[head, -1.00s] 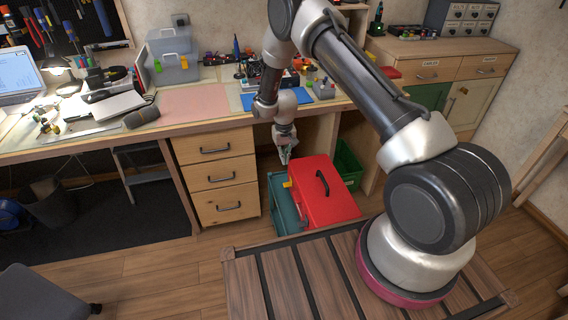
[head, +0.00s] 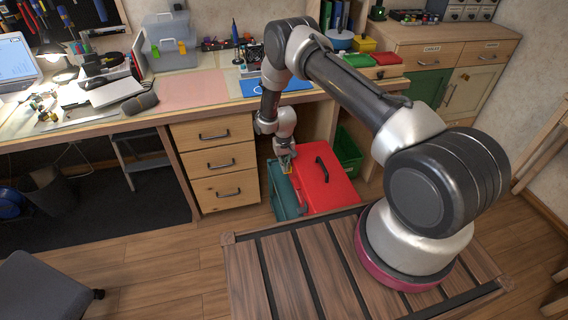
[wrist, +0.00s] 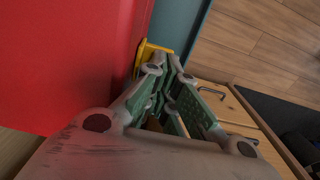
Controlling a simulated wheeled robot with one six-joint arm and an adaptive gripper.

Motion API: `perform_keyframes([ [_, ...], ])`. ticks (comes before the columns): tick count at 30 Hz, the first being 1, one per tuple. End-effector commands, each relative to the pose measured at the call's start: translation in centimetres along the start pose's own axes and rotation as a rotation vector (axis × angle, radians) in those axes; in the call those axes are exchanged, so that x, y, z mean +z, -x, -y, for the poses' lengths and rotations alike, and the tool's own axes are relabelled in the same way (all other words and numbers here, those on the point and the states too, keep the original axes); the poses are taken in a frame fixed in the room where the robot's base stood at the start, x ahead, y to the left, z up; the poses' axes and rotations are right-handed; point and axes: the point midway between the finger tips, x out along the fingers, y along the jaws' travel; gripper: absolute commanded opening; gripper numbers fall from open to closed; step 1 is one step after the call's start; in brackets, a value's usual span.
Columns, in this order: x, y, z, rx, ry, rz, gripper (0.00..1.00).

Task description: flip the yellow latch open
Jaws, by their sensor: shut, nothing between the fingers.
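The yellow latch (wrist: 150,50) sits on the side of the red toolbox (wrist: 65,65) in the wrist view. The red toolbox also shows in the head view (head: 330,190), lid down, with a black handle on top. My gripper (wrist: 174,62) is shut and empty, its fingertips right at the latch and partly covering it. I cannot tell whether the fingertips touch it. In the head view my gripper (head: 286,166) is low at the toolbox's left edge, and the latch is mostly hidden there.
A teal box (head: 283,190) stands left of the red toolbox, and a green crate (head: 346,150) stands behind it to the right. The wooden drawer unit (head: 215,165) and workbench are close by.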

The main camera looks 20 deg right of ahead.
Motion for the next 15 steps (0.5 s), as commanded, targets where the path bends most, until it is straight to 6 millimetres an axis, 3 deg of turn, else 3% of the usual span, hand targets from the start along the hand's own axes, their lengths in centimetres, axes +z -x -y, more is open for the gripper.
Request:
perform_keyframes([
  [15,0.05,-0.14,0.23,0.057,0.001,0.001,0.00],
])
